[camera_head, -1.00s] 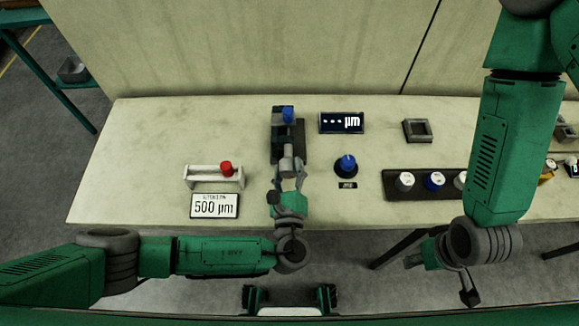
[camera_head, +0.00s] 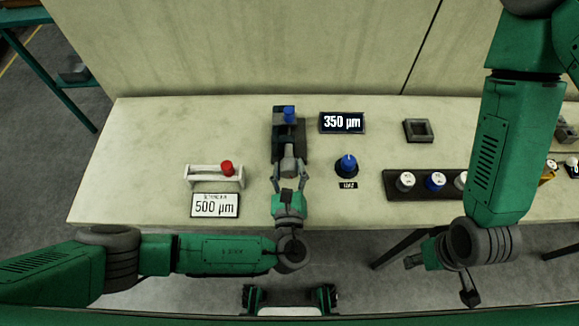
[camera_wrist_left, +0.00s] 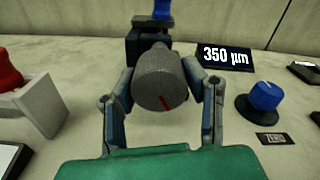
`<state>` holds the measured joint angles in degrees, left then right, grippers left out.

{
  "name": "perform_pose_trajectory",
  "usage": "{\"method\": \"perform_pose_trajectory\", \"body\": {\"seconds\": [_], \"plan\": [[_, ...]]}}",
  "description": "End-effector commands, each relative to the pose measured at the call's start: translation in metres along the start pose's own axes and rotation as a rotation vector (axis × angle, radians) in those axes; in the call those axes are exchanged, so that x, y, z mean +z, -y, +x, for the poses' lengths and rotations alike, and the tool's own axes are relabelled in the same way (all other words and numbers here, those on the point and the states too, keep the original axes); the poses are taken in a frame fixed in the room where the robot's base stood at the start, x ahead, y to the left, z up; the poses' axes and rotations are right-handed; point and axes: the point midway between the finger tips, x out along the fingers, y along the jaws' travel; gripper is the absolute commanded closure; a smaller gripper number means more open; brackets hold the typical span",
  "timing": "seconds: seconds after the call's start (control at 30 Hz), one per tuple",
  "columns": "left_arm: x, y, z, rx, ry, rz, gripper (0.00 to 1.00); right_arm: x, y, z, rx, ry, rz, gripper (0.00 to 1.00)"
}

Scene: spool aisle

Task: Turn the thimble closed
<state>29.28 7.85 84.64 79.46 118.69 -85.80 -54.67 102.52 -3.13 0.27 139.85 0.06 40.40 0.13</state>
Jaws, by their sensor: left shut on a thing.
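The thimble (camera_wrist_left: 160,82) is a grey knurled cylinder with a red line on its end face, low and slightly right of centre. In the head view the thimble (camera_head: 288,163) points toward me from a dark device (camera_head: 280,125) with a blue knob on top. My left gripper (camera_head: 290,174) is shut on the thimble, one finger on each side. The display (camera_head: 342,122) reads 350 µm, also in the left wrist view (camera_wrist_left: 226,57). My right gripper (camera_head: 421,258) hangs at the table's front edge, apart from everything; its jaws are too small to read.
A white stand with a red knob (camera_head: 226,168) and a 500 µm plate (camera_head: 214,205) are to the left. A blue dial (camera_head: 346,166) with a ZERO label is to the right. Farther right are a square grey frame (camera_head: 417,130) and a dark rack (camera_head: 420,194) of knobs.

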Motion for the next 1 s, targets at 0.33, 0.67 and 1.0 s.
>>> {"method": "perform_pose_trajectory", "body": {"seconds": [0.33,0.67,1.0], "plan": [[0.0,0.0,0.0,0.001,-0.001,0.0,0.4,0.0,0.0,0.0,0.0,0.0,0.0,0.6],[-0.001,0.0,-0.018,-0.001,-0.003,-0.003,0.4,0.002,0.0,-0.001,0.0,-0.002,0.0,0.6],[-0.002,0.0,-0.088,0.001,-0.005,-0.001,0.4,0.002,0.0,-0.001,0.0,-0.002,0.0,0.6]]}}
